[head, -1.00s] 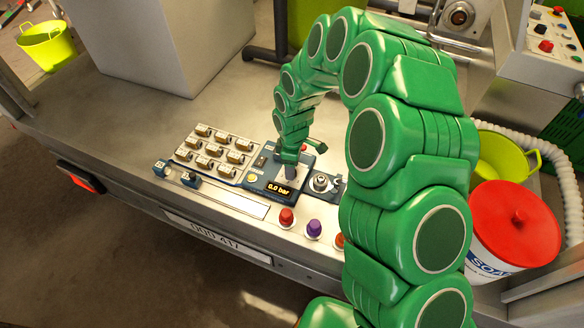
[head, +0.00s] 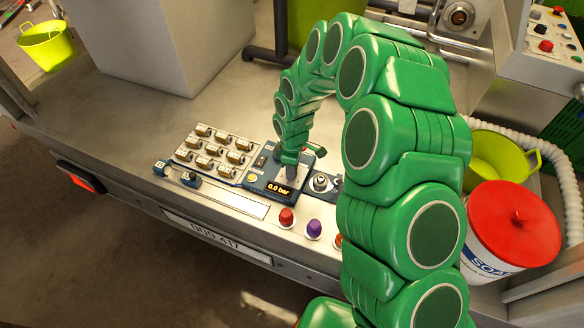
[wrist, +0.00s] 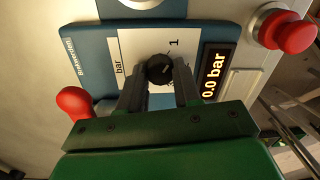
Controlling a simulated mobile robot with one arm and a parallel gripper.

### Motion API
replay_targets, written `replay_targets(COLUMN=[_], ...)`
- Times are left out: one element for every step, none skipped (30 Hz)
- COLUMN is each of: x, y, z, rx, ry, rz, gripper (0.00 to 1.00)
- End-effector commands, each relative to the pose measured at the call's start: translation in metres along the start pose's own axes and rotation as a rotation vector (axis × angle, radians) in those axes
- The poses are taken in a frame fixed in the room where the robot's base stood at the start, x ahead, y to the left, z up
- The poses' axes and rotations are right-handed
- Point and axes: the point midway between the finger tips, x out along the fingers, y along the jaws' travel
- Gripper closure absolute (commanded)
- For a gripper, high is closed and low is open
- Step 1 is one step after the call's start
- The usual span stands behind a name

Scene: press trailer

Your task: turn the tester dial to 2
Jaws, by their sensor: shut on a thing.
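The tester (head: 258,184) is a blue box on the trailer deck, and it also shows in the wrist view (wrist: 97,45). Its dial (wrist: 160,69) is a small round black knob on a white plate marked "bar". A "1" is printed just above and right of the knob; other marks are hidden or too small to read. The display (wrist: 214,72) reads 0.0 bar. My gripper (wrist: 160,75) is shut on the dial, one finger on each side. In the head view my gripper (head: 291,174) is over the tester's plate and hides the dial.
A red knob (wrist: 75,102) is close left of my fingers, and a red button (wrist: 285,32) is beyond the display. In the head view, a panel of several switches (head: 213,152) lies left of the tester. Red (head: 286,217) and purple (head: 314,228) buttons stand in front.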

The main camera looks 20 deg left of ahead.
Motion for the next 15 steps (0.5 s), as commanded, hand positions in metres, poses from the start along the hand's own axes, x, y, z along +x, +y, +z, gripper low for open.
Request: replay_targets(x=[0.0000, 0.0000, -0.0001, 0.0000, 0.0000, 0.0000, 0.0000, 0.0000, -0.0001, -0.0001, -0.0001, -0.0001, -0.0001, -0.0002, -0.0002], y=[0.0000, 0.0001, 0.0001, 0.0000, 0.0000, 0.0002, 0.0003, 0.0003, 0.0006, 0.0006, 0.0006, 0.0006, 0.0005, 0.0006, 0.0008], z=[0.0002, 0.0002, 0.0001, 0.0001, 0.0001, 0.0003, 0.0003, 0.0004, 0.0006, 0.0008, 0.0007, 0.0008, 0.0008, 0.0009, 0.0012], rx=[0.007, 0.013, 0.024, 0.034, 0.045, 0.062, 0.077, 0.095, 0.120, 0.140, 0.163, 0.194, 0.221, 0.246, 0.282], ry=[0.000, 0.001, 0.002, 0.002, 0.003, 0.004, 0.004, 0.005, 0.006, 0.007, 0.009, 0.010, 0.012, 0.013, 0.014], rz=[0.000, 0.000, 0.000, 0.000, 0.000, 0.000, 0.001, 0.001, 0.001, 0.001, 0.001, 0.001, 0.001, 0.001, 0.002], gripper=[0.98, 0.98, 0.98, 0.98, 0.98, 0.98, 0.98, 0.98, 0.98, 0.98, 0.98, 0.98, 0.98, 0.98, 0.98])
